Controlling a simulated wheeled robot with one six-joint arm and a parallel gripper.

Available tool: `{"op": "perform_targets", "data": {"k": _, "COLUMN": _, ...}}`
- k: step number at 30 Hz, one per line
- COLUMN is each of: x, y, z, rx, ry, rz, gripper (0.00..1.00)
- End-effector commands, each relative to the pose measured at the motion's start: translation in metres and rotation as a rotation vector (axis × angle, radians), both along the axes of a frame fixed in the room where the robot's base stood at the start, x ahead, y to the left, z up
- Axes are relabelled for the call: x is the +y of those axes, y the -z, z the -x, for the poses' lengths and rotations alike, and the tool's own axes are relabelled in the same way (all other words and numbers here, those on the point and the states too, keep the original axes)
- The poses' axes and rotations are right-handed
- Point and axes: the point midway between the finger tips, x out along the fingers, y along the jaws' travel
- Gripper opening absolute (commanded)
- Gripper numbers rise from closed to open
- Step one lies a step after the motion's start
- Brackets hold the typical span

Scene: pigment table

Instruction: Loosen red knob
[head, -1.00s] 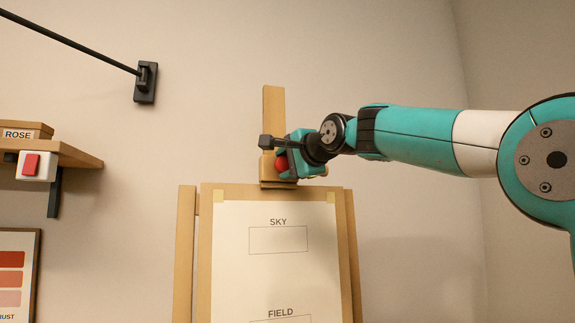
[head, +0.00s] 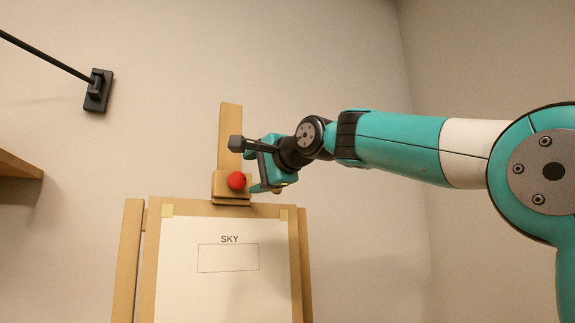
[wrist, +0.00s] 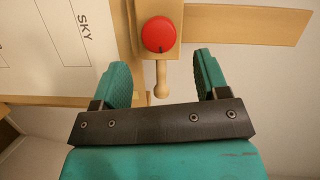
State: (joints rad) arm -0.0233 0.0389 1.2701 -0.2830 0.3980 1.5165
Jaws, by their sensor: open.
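The red knob (head: 237,181) is round and sits on the wooden clamp block (head: 219,188) at the top of the easel. In the wrist view the red knob (wrist: 159,34) faces me, with a small dark mark near its lower edge and a wooden peg (wrist: 161,80) just below it. My gripper (wrist: 161,75) is open, one teal finger on each side of the peg. The knob lies beyond the fingertips and is not between them. In the head view my gripper (head: 262,172) is just right of the knob, apart from it.
The easel's board (head: 155,230) holds a white sheet (head: 230,290) marked SKY below the clamp. A wooden mast (head: 230,130) rises above it. A black wall bracket (head: 98,91) with a rod is at upper left, and a shelf edge (head: 18,166) at far left. The wall right of the easel is clear.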

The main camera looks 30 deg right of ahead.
Motion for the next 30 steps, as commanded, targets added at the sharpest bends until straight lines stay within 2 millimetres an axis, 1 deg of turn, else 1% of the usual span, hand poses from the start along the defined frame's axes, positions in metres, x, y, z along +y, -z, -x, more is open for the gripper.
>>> {"op": "perform_targets", "data": {"k": 1, "x": -0.005, "y": 0.001, "z": 0.014, "rx": -0.005, "ry": 0.003, "rz": 0.0, "gripper": 0.68}}
{"op": "perform_targets", "data": {"k": 6, "x": -0.018, "y": -0.006, "z": 0.055, "rx": -0.004, "ry": 0.004, "rz": 0.002, "gripper": 0.68}}
{"op": "perform_targets", "data": {"k": 9, "x": -0.024, "y": -0.01, "z": 0.076, "rx": -0.003, "ry": 0.005, "rz": 0.001, "gripper": 0.68}}
{"op": "perform_targets", "data": {"k": 13, "x": -0.03, "y": -0.014, "z": 0.095, "rx": -0.003, "ry": 0.005, "rz": 0.0, "gripper": 0.68}}
{"op": "perform_targets", "data": {"k": 15, "x": -0.032, "y": -0.015, "z": 0.102, "rx": -0.001, "ry": 0.005, "rz": -0.001, "gripper": 0.68}}
{"op": "perform_targets", "data": {"k": 19, "x": -0.033, "y": -0.016, "z": 0.109, "rx": 0.0, "ry": 0.003, "rz": 0.0, "gripper": 0.68}}
{"op": "perform_targets", "data": {"k": 30, "x": -0.033, "y": -0.017, "z": 0.11, "rx": 0.0, "ry": 0.001, "rz": 0.0, "gripper": 0.68}}
